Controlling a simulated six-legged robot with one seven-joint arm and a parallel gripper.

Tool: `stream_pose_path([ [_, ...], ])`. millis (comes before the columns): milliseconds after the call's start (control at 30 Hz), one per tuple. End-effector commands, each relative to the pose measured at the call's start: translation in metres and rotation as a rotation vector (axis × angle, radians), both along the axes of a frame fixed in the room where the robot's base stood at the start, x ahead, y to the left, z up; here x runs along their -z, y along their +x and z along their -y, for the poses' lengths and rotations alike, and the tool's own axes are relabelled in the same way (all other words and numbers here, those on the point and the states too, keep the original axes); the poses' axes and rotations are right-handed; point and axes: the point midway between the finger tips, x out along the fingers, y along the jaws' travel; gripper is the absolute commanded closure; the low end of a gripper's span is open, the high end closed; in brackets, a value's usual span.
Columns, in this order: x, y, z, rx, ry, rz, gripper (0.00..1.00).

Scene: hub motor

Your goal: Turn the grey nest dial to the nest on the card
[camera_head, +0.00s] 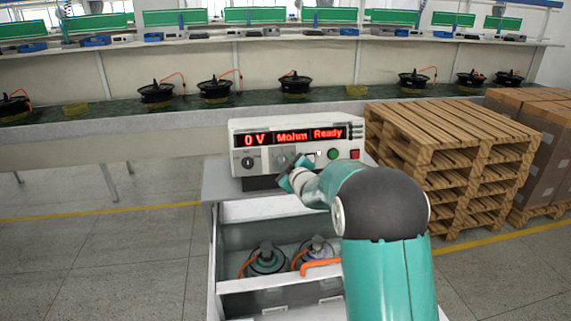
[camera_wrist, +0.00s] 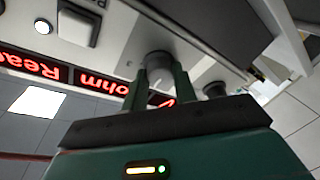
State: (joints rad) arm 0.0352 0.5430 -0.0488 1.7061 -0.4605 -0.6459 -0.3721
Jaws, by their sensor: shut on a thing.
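The tester (camera_head: 236,138) is a white box with a red display reading 0 V, Mohm, Ready. My gripper (camera_head: 287,178) is at the lower middle of its front. In the wrist view my gripper (camera_wrist: 160,82) has its two green fingers on either side of a round grey dial (camera_wrist: 157,62), shut on it. In the head view this dial (camera_head: 281,156) is partly hidden by my gripper and its pointer cannot be read. A second, darker knob (camera_head: 248,162) is to its left; it also shows in the wrist view (camera_wrist: 213,90). I cannot make out a card.
A green button (camera_head: 333,154) and a red button (camera_head: 355,154) are right of the dial. The tester stands on a grey cart (camera_head: 212,190) with two hub motors in its open bay below. Wooden pallets (camera_head: 450,130) stand at the right. The floor at left is clear.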

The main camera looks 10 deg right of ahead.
Motion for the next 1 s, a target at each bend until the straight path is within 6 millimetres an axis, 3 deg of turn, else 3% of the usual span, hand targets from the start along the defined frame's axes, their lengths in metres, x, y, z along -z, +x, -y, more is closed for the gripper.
stream_pose_path([
  [233, -0.002, 0.001, -0.002, -0.003, 0.002, 0.005, 0.95],
  [267, -0.002, 0.001, -0.002, -0.003, 0.002, 0.005, 0.68],
  [367, -0.002, 0.001, -0.002, -0.003, 0.002, 0.004, 0.51],
  [767, -0.002, -0.008, 0.001, 0.0, 0.001, 0.001, 0.51],
  [1000, -0.007, -0.051, 0.01, 0.0, 0.001, 0.003, 0.51],
])
